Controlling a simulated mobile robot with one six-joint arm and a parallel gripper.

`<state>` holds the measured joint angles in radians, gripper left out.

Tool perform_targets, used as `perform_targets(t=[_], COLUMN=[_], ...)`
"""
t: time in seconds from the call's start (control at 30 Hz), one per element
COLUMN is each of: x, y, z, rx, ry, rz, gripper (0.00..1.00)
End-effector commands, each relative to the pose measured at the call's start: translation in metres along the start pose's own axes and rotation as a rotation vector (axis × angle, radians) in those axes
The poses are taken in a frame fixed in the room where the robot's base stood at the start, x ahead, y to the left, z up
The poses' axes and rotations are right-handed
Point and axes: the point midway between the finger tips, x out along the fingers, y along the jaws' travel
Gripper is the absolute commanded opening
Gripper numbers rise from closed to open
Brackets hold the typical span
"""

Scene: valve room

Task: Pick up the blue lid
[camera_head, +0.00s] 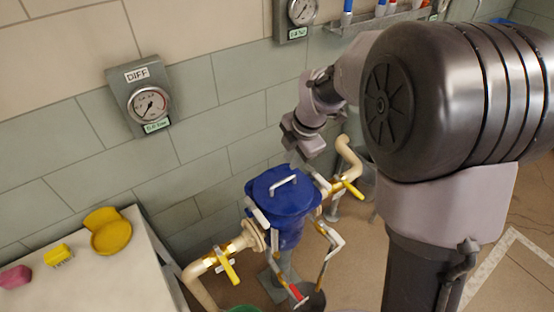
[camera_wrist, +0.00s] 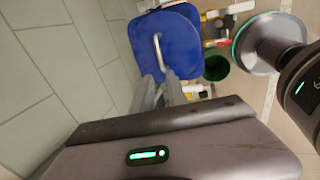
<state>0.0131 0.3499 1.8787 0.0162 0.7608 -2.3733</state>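The blue lid (camera_head: 264,187) sits on top of a blue vessel (camera_head: 290,237) in the middle of the head view. A pale bar handle (camera_head: 284,182) stands on it. My gripper (camera_head: 303,148) is above and slightly behind the lid, near the wall, apart from it. In the wrist view the lid (camera_wrist: 183,42) fills the upper middle, with its handle (camera_wrist: 160,50) just beyond my gripper's fingers (camera_wrist: 163,88). The fingers look spread with a narrow gap and nothing between them. Their tips are partly hard to make out against the lid.
Pipes with yellow valve levers (camera_head: 228,268) (camera_head: 350,188) flank the vessel. A tiled wall with a DIFF gauge (camera_head: 149,103) stands close behind. A table (camera_head: 90,272) at left holds a yellow scoop (camera_head: 108,232), a yellow brush (camera_head: 58,254) and a pink item (camera_head: 14,277). A green bucket (camera_wrist: 216,68) stands nearby.

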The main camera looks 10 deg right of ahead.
Motion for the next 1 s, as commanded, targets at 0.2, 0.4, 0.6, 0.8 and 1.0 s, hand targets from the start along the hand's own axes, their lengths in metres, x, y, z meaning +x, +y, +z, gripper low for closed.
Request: perform_targets(t=[0.2,0.4,0.6,0.8,1.0], x=[0.073,0.107,0.129,0.163,0.161], y=[-0.004,-0.002,-0.002,-0.002,-0.001], z=[-0.001,0.000,0.004,0.006,0.006], rx=[0.002,0.003,0.004,0.005,0.005], ry=[0.002,0.001,0.000,0.001,0.000], rz=[-0.004,-0.001,-0.002,-0.002,-0.001], gripper=[0.18,0.18,0.18,0.18,0.12])
